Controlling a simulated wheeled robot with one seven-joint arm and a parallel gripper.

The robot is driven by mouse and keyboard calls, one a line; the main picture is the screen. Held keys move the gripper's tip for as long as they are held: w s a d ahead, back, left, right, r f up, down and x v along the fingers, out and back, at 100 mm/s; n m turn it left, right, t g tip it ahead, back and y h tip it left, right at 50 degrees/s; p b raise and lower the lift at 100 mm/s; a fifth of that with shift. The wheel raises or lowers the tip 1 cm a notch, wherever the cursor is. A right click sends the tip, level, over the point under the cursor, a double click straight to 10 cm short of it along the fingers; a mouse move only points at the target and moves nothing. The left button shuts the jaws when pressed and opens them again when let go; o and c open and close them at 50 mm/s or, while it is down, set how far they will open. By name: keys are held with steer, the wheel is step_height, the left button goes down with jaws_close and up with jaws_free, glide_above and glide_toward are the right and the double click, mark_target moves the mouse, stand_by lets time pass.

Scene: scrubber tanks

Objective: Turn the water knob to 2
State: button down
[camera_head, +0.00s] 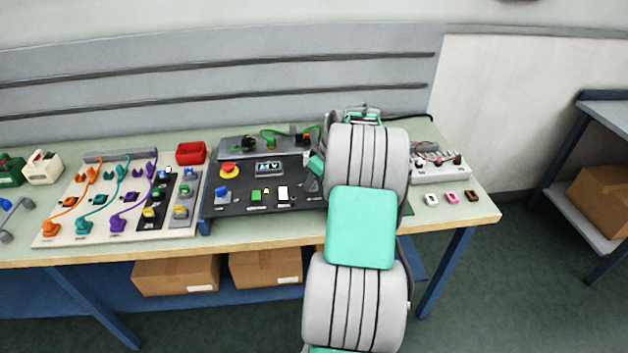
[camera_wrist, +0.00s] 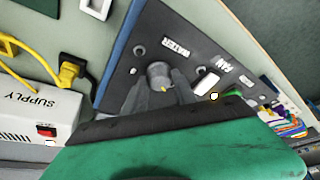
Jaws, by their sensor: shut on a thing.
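In the wrist view a round grey water knob (camera_wrist: 159,73) sits on the dark control panel (camera_wrist: 120,80), beside a label reading WATER (camera_wrist: 176,47). My gripper (camera_wrist: 161,88) is shut on the knob, with one dark finger on each side of it. A small yellow mark shows on the knob near the fingers. The knob's number marks cannot be read. In the head view the control panel (camera_head: 240,205) stands on the workbench, and my arm covers its right part, hiding the knob.
A white switch (camera_wrist: 207,82) and a green button (camera_wrist: 232,93) are close to the right of the gripper. A white SUPPLY box (camera_wrist: 38,110) and a yellow plug (camera_wrist: 70,70) are at left. In the head view a red emergency button (camera_head: 230,169) and a display (camera_head: 270,168) sit left of my arm.

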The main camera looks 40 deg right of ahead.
steer(key=shift+m+b, duration=0.35)
steer(key=shift+m, duration=0.05)
steer(key=m+b, duration=0.1)
steer(key=m+h+b, duration=0.1)
steer(key=shift+a+f+m, duration=0.15)
steer(key=shift+a+m, duration=0.05)
steer(key=shift+m, duration=0.2)
steer(key=m+h+b, duration=0.1)
steer(key=m, duration=0.1)
steer(key=m+h+b, duration=0.1)
steer(key=m, duration=0.1)
steer(key=shift+w+a+g, duration=0.1)
steer(key=shift+g, duration=0.2)
steer(key=m+g+h+b, duration=0.1)
steer(key=m, duration=0.4)
steer(key=shift+a, duration=0.1)
steer(key=shift+w+m+g+h, duration=0.1)
steer(key=shift+m+g+h, duration=0.45)
steer(key=shift+m, duration=1.05)
steer(key=c, duration=1)
jaws_free()
steer(key=shift+r, duration=0.2)
